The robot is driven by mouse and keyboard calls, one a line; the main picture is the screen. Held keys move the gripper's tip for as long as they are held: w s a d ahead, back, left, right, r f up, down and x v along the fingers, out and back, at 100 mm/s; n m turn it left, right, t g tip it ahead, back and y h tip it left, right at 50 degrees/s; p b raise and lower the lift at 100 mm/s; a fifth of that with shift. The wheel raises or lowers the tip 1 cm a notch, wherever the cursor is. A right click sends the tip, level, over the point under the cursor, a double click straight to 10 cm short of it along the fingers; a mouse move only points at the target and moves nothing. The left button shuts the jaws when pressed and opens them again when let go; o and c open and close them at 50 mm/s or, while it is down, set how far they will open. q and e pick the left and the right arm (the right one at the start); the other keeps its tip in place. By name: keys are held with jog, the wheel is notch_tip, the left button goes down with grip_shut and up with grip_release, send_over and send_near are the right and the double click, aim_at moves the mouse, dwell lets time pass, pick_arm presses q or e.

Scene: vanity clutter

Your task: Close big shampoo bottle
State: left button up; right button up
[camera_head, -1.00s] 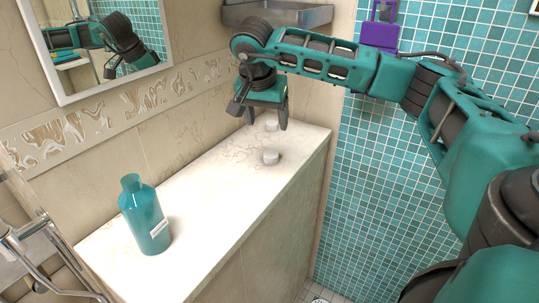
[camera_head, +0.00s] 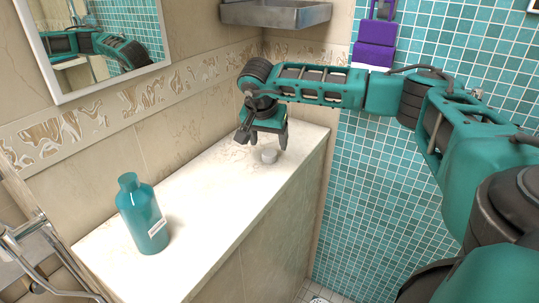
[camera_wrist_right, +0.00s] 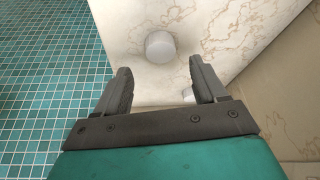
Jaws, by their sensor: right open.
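A teal shampoo bottle (camera_head: 143,214) with a white label stands upright on the near left part of the white counter, its neck open with no cap on it. A round white cap (camera_head: 269,155) lies at the counter's far right part. It also shows in the right wrist view (camera_wrist_right: 160,46), beyond the fingertips. My left gripper is not in view.
The marble counter (camera_head: 205,205) is clear between bottle and caps. A mirror (camera_head: 105,45) hangs on the left wall, and a metal shelf (camera_head: 277,13) is above the counter's far end. Purple items (camera_head: 374,55) are by the teal tiled wall. A metal rail (camera_head: 30,225) is at left.

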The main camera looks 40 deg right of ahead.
aim_at(270, 152)
jog(key=x, duration=0.4)
jog(key=shift+w+f, duration=0.1)
jog(key=shift+f, duration=0.15)
jog(key=shift+a, duration=0.1)
jog(key=c, duration=1.1)
jog(key=shift+r, duration=0.1)
notch_tip(270, 152, up, 20)
jog(key=shift+f+p, duration=0.1)
jog(key=shift+p, duration=0.5)
